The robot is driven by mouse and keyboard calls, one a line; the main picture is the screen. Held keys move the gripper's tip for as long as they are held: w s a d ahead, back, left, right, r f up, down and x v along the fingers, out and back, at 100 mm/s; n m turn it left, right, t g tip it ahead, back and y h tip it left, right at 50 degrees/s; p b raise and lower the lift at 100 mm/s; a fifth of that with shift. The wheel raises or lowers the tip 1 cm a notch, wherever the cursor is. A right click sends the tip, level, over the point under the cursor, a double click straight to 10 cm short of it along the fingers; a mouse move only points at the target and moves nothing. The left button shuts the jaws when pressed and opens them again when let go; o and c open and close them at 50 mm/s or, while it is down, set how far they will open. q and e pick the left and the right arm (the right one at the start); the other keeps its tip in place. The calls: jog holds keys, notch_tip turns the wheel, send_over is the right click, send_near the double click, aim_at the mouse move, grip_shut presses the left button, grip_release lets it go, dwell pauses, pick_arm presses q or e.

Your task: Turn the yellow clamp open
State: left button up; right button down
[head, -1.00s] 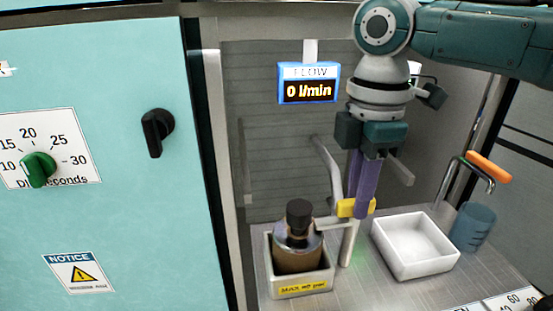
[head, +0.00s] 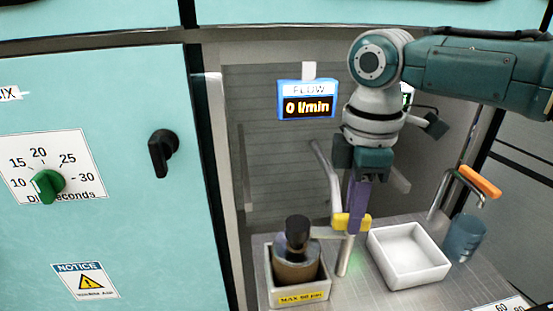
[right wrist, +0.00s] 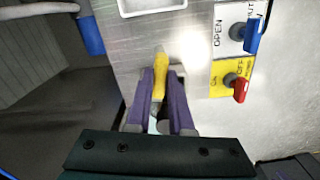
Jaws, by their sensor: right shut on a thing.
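The yellow clamp (head: 341,221) sits on the thin grey post beside the brown bottle in the head view. Its yellow shows on both sides of my purple fingers. My right gripper (head: 357,224) comes down from above and is shut on the clamp. In the right wrist view the yellow clamp (right wrist: 160,68) lies between the purple fingertips (right wrist: 163,82) and reaches out beyond them. The fingers hide part of the clamp. My left gripper is not in view.
A dark-capped bottle (head: 297,252) stands in a labelled holder left of the post. A white tray (head: 408,255) and a blue cup (head: 464,238) under an orange-handled tap (head: 479,181) stand to the right. The flow display (head: 307,100) reads 0 l/min.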

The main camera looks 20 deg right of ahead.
jog(key=m+p, duration=0.2)
jog(key=shift+s+a+r+m+p, duration=0.1)
jog(key=shift+r+m+p, duration=0.15)
jog(key=shift+m+p, duration=0.15)
jog(key=m+p, duration=0.2)
jog(key=m, duration=0.1)
jog(key=shift+m, duration=0.3)
jog(key=m+p, duration=0.2)
jog(key=m, duration=0.2)
jog(key=shift+f+m, duration=0.15)
jog(key=shift+m, duration=0.15)
jog(key=shift+m+p, duration=0.6)
jog(key=shift+m, duration=1.5)
jog(key=shift+f, duration=0.1)
